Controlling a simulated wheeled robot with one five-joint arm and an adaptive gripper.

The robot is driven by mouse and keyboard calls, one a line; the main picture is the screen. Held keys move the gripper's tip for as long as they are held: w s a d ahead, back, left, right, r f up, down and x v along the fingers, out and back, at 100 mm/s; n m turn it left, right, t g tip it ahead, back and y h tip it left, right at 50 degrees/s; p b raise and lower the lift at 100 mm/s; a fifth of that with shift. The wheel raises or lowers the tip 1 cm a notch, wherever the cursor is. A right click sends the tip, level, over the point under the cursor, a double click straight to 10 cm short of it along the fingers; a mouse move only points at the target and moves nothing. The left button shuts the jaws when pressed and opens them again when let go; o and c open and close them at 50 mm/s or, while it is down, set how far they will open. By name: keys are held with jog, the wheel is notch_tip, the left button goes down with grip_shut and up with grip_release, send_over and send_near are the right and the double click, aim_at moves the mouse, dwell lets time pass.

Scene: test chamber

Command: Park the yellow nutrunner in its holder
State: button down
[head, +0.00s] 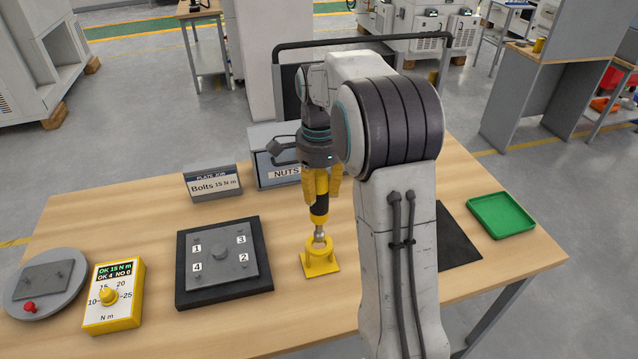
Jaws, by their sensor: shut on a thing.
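The yellow nutrunner (319,208) has a black band around its middle and a metal tip at its lower end. It stands about upright. My gripper (322,185) points down and its yellow fingers are shut on the upper part of the nutrunner. The yellow holder (320,262), a ring on a square base, stands on the table directly below. The nutrunner's metal tip is at the holder's ring; I cannot tell whether it sits inside the ring or just above or behind it.
A dark plate (222,262) with numbered bolts lies left of the holder. A yellow torque box (112,295) and a round grey turntable (45,285) are farther left. A sign (212,184) and a NUTS box (270,168) stand behind. A green tray (501,215) is at right.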

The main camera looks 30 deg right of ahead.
aim_at(319, 219)
jog(key=shift+f+b, duration=3.3)
jog(key=shift+f, duration=0.85)
jog(key=shift+f+b, duration=0.35)
jog(key=shift+f, duration=0.15)
jog(key=c, duration=0.9)
grip_release()
jog(key=shift+o, duration=0.2)
notch_tip(319, 219, up, 12)
jog(key=shift+w+f, duration=0.15)
jog(key=shift+f, duration=0.05)
jog(key=shift+r, duration=0.2)
